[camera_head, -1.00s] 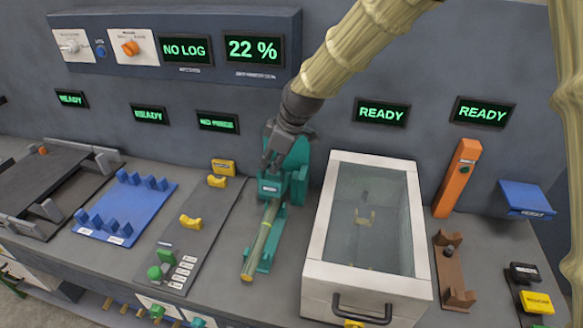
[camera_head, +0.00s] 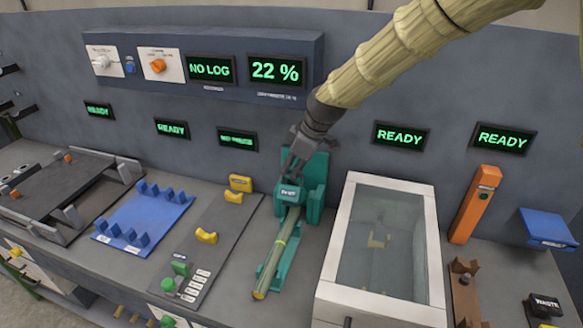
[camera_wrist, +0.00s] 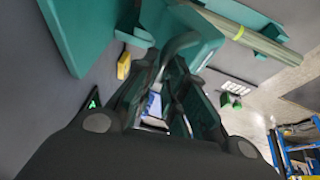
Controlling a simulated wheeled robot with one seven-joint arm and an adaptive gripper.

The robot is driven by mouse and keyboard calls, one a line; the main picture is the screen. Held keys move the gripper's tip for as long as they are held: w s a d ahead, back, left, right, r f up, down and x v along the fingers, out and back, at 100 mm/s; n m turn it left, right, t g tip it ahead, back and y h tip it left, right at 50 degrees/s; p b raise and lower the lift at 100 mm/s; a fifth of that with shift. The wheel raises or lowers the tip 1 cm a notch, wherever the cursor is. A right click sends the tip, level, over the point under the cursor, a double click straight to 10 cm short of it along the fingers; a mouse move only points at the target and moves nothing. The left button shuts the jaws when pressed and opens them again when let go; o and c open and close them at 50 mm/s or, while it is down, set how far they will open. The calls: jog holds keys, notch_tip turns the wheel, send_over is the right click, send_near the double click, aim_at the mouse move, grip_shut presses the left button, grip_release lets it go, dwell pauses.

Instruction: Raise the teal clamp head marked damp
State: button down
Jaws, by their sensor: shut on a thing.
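The rod lies along a teal base (camera_head: 283,262). My gripper (camera_head: 291,173) is shut on the clamp head from above. In the wrist view, my fingers (camera_wrist: 170,95) reach to teal parts, and the rod (camera_wrist: 250,38) shows at upper right.
A glass-topped white box (camera_head: 385,245) stands close to the right of the clamp. A grey panel with yellow rests (camera_head: 206,236) and a blue rack (camera_head: 143,218) are to the left. Lit displays, including one reading 22 % (camera_head: 276,70), line the wall behind.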

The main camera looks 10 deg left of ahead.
jog(key=c, duration=1.7)
grip_release()
jog(key=shift+d+f, duration=0.1)
jog(key=shift+f, duration=0.25)
jog(key=shift+o, duration=1.1)
jog(key=shift+w, duration=0.2)
jog(key=shift+r, duration=0.1)
jog(key=shift+d+r, duration=0.1)
jog(key=shift+r, duration=0.3)
jog(key=s+d, duration=0.4)
jog(key=d, duration=0.7)
jog(key=shift+s+d, duration=0.15)
jog(key=shift+s, duration=0.2)
